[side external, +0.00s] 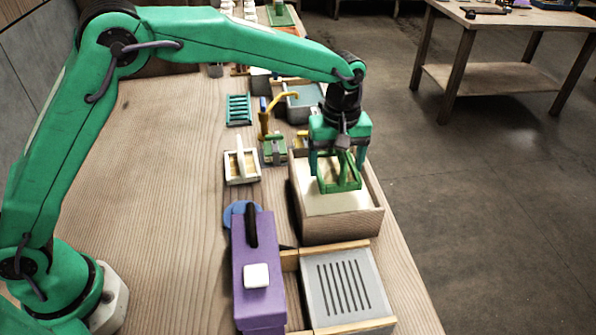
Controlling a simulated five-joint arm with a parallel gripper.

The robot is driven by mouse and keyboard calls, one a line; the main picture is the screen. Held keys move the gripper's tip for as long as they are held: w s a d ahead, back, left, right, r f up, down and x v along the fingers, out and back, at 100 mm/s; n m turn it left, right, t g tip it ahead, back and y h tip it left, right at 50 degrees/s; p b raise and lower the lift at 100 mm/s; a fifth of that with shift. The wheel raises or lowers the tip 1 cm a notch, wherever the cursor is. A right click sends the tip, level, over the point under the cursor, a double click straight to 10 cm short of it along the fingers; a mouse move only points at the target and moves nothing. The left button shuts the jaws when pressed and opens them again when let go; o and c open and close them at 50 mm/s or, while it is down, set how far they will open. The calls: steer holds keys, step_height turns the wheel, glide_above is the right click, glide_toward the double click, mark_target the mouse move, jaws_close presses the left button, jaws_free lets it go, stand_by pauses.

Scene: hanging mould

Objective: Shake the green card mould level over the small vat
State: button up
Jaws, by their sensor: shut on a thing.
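The green card mould (347,185) is a small green frame with a pale middle and an upright handle. My gripper (338,152) points straight down and is shut on the mould at its top. The mould hangs over the small vat (342,226), a wooden box with a pale, milky surface inside. The mould looks roughly level. I cannot tell whether its underside touches the pale surface. My gripper's fingers hide part of the handle and of the vat's far side.
A purple box (258,275) with a black handle and a grey slotted plate (345,288) stand in front of the vat. A white-framed mould (241,167) lies left. A teal rack (238,110), a yellow tap (265,118) and a grey basin (303,103) stand behind. The table's left part is clear.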

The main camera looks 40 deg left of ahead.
mark_target(332, 161)
steer(key=shift+d, duration=0.1)
stand_by(0.3)
steer(key=shift+w+a, duration=1.2)
steer(key=shift+a, duration=0.1)
steer(key=shift+s+d, duration=0.1)
steer(key=shift+s+d, duration=1.2)
steer(key=shift+w, duration=0.1)
steer(key=shift+w+a, duration=1.2)
steer(key=shift+a, duration=0.1)
steer(key=shift+d, duration=0.1)
